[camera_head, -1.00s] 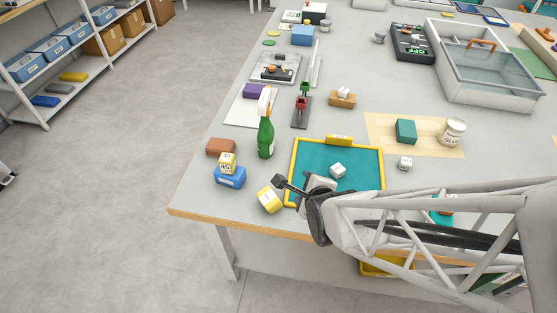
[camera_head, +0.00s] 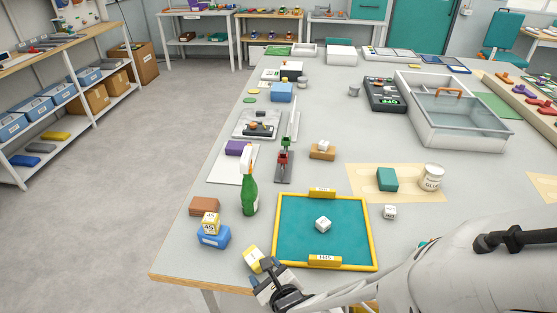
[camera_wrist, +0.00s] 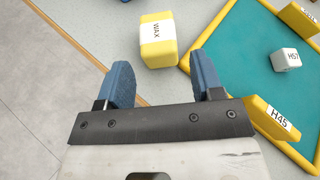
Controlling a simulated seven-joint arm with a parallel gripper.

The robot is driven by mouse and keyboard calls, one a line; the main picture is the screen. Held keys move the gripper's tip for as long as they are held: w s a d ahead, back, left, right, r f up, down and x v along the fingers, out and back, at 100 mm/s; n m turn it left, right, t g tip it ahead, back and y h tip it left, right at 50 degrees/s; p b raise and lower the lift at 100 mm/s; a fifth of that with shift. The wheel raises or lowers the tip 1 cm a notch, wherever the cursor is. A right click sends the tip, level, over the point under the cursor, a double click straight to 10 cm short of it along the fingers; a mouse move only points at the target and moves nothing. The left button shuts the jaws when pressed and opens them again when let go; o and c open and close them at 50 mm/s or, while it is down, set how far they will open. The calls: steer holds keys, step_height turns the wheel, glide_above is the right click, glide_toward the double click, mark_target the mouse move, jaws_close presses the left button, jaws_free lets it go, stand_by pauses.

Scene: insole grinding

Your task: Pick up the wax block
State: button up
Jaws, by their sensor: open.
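The wax block (camera_wrist: 157,40) is a yellow block with a white band reading WAX. In the wrist view it lies just beyond my fingertips, roughly centred between them, close to the teal mat's yellow rim. In the head view the wax block (camera_head: 253,258) is at the table's near edge, left of the mat. My gripper (camera_wrist: 161,75) has two blue fingers spread apart with nothing between them. In the head view my gripper (camera_head: 268,284) is at the near side of the block, partly blurred into the arm.
The teal mat (camera_head: 290,240) with yellow rim holds a white cube (camera_head: 323,223) and a yellow tag marked H45 (camera_head: 325,261). A blue block (camera_head: 213,237) bearing a yellow-white cube (camera_head: 210,222) and a green spray bottle (camera_head: 249,195) stand to the left. Bare table surrounds the wax block's left side.

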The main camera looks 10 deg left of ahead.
mark_target(256, 260)
steer(key=shift+w+a+f, duration=0.1)
steer(key=shift+w, duration=0.05)
steer(key=shift+x, duration=1.1)
steer(key=shift+x, duration=2.6)
steer(key=shift+a+f, duration=0.1)
steer(key=shift+f, duration=0.05)
steer(key=c, duration=0.8)
